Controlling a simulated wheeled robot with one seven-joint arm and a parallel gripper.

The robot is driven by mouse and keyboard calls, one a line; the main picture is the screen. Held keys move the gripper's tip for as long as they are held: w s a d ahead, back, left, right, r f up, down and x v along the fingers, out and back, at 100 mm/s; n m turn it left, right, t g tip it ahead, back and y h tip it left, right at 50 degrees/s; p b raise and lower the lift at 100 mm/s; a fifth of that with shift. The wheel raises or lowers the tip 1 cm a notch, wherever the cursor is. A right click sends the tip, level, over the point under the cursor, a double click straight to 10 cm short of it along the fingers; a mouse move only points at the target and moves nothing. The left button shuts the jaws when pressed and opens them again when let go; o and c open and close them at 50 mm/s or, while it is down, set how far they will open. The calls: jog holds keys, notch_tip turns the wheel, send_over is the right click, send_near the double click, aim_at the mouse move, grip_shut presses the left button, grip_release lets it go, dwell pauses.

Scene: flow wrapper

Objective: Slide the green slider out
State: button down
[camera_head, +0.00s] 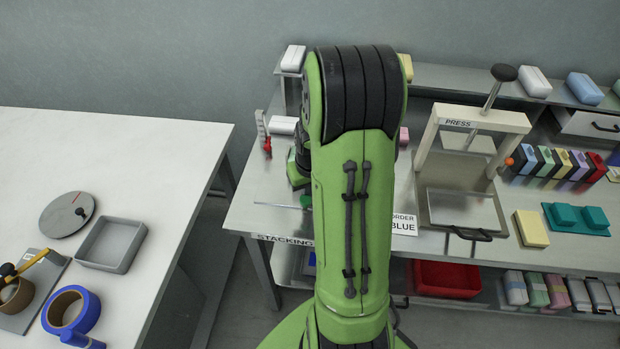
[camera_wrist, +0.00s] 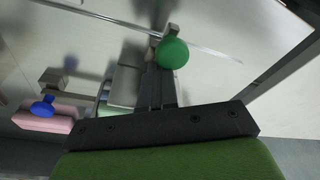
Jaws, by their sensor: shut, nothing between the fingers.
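A green round knob (camera_wrist: 172,53), which looks like the handle of the green slider, shows in the wrist view at the tips of my gripper (camera_wrist: 157,72). The dark fingers are shut with nothing between them. The knob is at or just beyond the fingertips; I cannot tell whether they touch. A small metal block joins the knob on its upper side. In the head view my green arm covers the gripper and most of the slider area. A small green piece (camera_head: 305,200) shows at the arm's left edge, and I cannot tell if it is the same knob.
A blue knob (camera_wrist: 42,106) stands by a pink block (camera_wrist: 45,122) in the wrist view, left of the fingers. A thin metal rod (camera_wrist: 140,28) crosses above. In the head view a press (camera_head: 470,122) stands right of my arm, and a white table (camera_head: 150,150) is at left.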

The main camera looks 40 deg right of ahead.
jog(key=shift+s+f, duration=0.1)
notch_tip(320, 180, up, 8)
jog(key=p, duration=0.6)
